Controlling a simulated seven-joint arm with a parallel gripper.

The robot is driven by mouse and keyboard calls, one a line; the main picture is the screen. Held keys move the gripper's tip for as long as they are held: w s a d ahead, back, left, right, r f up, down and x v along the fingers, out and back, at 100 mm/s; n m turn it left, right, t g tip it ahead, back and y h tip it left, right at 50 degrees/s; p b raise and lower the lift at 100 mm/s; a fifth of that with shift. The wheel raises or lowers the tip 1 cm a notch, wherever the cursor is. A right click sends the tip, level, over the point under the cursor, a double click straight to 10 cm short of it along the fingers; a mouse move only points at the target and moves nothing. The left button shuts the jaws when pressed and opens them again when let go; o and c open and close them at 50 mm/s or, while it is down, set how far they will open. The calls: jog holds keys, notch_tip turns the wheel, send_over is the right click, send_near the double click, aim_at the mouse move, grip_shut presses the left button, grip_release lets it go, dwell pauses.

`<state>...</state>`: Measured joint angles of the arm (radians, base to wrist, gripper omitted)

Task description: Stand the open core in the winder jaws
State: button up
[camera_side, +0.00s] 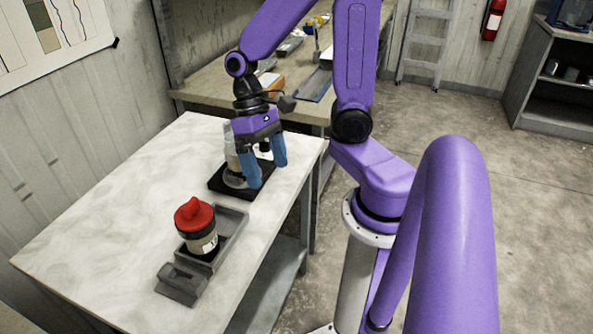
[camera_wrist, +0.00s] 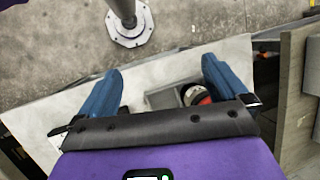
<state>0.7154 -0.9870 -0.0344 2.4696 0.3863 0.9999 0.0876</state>
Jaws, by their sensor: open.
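My gripper (camera_side: 268,174) is open, pointing down with its blue fingers apart over the far part of the table. Right behind and beside it stands a pale upright piece (camera_side: 231,157) with a grey round foot on a black square base (camera_side: 225,187); the fingers hide part of it. I cannot tell whether a core stands there or whether this is the winder. A dark cylinder with a white label (camera_side: 204,243) and a red cap (camera_side: 194,214) stands upright in a grey tray (camera_side: 236,229). In the wrist view, my open gripper (camera_wrist: 163,65) shows the labelled cylinder (camera_wrist: 196,96) beyond its fingers.
A grey block (camera_side: 182,284) sits at the tray's near end. The pale tabletop (camera_side: 110,220) is clear to the left. A cluttered bench (camera_side: 210,88) stands behind the table.

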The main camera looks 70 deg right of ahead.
jog(key=s+a+r+n+t+h, duration=0.2)
jog(key=s+n, duration=0.5)
jog(key=n, duration=0.6)
jog(key=shift+s+a+r+t, duration=0.35)
jog(key=shift+a+r+t, duration=0.1)
jog(key=shift+a+t, duration=0.45)
